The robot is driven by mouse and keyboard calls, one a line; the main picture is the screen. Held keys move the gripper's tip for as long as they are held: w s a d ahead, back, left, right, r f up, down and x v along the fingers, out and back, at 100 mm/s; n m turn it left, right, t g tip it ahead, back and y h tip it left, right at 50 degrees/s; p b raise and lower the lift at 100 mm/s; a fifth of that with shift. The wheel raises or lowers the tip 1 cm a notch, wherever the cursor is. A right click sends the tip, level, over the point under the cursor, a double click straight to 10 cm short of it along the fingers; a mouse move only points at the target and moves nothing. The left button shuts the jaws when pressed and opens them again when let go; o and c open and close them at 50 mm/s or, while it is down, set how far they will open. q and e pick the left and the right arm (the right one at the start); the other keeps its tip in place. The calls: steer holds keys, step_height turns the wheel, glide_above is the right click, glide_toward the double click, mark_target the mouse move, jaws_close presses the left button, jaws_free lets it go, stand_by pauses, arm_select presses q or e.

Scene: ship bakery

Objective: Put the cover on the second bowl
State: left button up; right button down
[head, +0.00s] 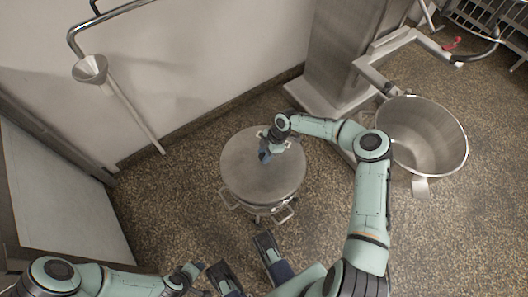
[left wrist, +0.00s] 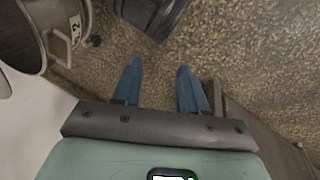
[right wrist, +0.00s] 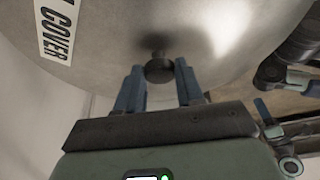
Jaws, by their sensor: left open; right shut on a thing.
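The round steel cover (head: 250,160) lies over the bowl (head: 272,212) on the floor in the middle of the head view and hides its opening. I cannot tell whether its rim touches the bowl all round. My right gripper (head: 264,154) is over the cover. In the right wrist view its fingers (right wrist: 158,80) are shut on the dark knob (right wrist: 158,68), and a label on the cover (right wrist: 210,35) reads "COVER". In the left wrist view a bowl (left wrist: 45,35) with a handle and a "2" label stands upper left. My left gripper (left wrist: 157,85) is open and empty, low and left in head view.
An open, empty steel bowl (head: 430,165) sits at the right by a metal stand (head: 345,50). A funnel (head: 90,68) on a bent pipe is by the wall at upper left. A flat panel (head: 60,200) stands at the left. Speckled floor is clear left of the covered bowl.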

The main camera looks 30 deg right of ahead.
step_height(320, 180, down, 4)
steer(key=shift+f+b, duration=0.15)
steer(key=shift+b, duration=0.8)
arm_select(q)
steer(key=shift+t+y, duration=0.3)
steer(key=shift+t, duration=0.1)
steer(key=shift+w+a+f+b, duration=0.15)
steer(key=shift+w+a+f, duration=0.3)
steer(key=shift+f, duration=0.2)
steer(key=shift+w+a+f+b, duration=0.15)
steer(key=shift+w+a+f, duration=0.15)
steer(key=shift+w+f, duration=0.3)
steer(key=shift+w+a+f+b, duration=0.15)
steer(key=shift+w+a+f, duration=0.25)
steer(key=shift+f, duration=0.35)
arm_select(e)
steer(key=shift+f, duration=1.05)
arm_select(q)
steer(key=shift+f, duration=0.2)
arm_select(e)
steer(key=shift+a+f, duration=0.1)
steer(key=shift+f, duration=0.1)
arm_select(q)
steer(key=shift+f+b, duration=0.3)
steer(key=shift+b, duration=0.15)
arm_select(e)
steer(key=shift+w+f, duration=0.1)
steer(key=shift+f, duration=0.15)
